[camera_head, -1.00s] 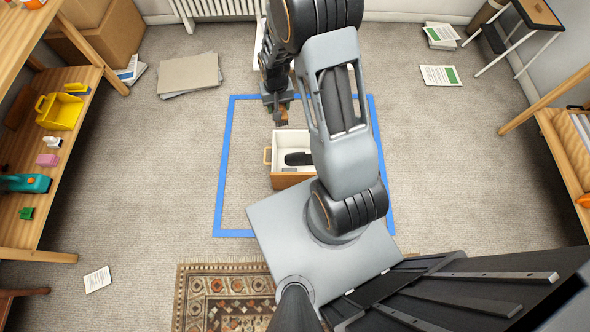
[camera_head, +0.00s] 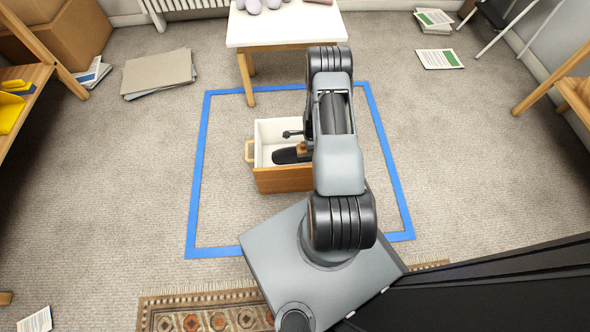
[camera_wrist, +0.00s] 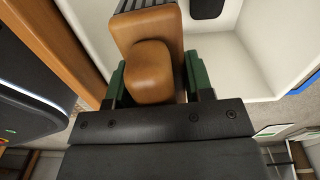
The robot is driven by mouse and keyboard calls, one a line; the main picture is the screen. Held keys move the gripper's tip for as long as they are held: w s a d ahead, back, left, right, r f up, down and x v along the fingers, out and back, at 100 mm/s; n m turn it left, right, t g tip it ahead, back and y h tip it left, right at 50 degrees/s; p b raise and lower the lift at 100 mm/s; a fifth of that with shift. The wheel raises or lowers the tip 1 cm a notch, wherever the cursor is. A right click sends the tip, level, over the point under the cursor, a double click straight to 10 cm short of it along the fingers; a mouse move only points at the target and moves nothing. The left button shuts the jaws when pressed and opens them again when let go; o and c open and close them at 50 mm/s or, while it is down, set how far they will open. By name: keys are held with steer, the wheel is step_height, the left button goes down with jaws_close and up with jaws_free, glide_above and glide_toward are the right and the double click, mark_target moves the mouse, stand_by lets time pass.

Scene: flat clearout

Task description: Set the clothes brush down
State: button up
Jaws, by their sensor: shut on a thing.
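In the wrist view my gripper (camera_wrist: 154,78) has its green-padded fingers shut on the clothes brush (camera_wrist: 145,32), a brown wooden body with dark bristles at the top edge. In the head view my arm hides most of the gripper; a small brown part of the brush (camera_head: 303,148) shows beside the arm, over the right side of an open drawer box. The drawer box (camera_head: 283,181) has a wooden front and white inside, and its white wall (camera_wrist: 258,62) shows close by in the wrist view. Whether the brush touches the drawer floor is hidden.
A dark elongated object (camera_head: 286,157) lies in the drawer box. Blue tape (camera_head: 197,165) marks a square on the carpet around it. A white table (camera_head: 270,37) stands behind. Flat cardboard (camera_head: 158,74) lies at the back left. The carpet left of the box is clear.

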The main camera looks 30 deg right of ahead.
steer(key=shift+m, duration=0.5)
steer(key=f+b, duration=0.2)
steer(key=f, duration=0.3)
steer(key=f+b, duration=0.2)
steer(key=f, duration=0.3)
steer(key=f+b, duration=0.2)
steer(key=f, duration=0.3)
steer(key=shift+s+d, duration=0.25)
steer(key=shift+d, duration=0.05)
steer(key=shift+f+b, duration=1.2)
steer(key=shift+f, duration=1.35)
steer(key=shift+f, duration=0.15)
steer(key=o, duration=1)
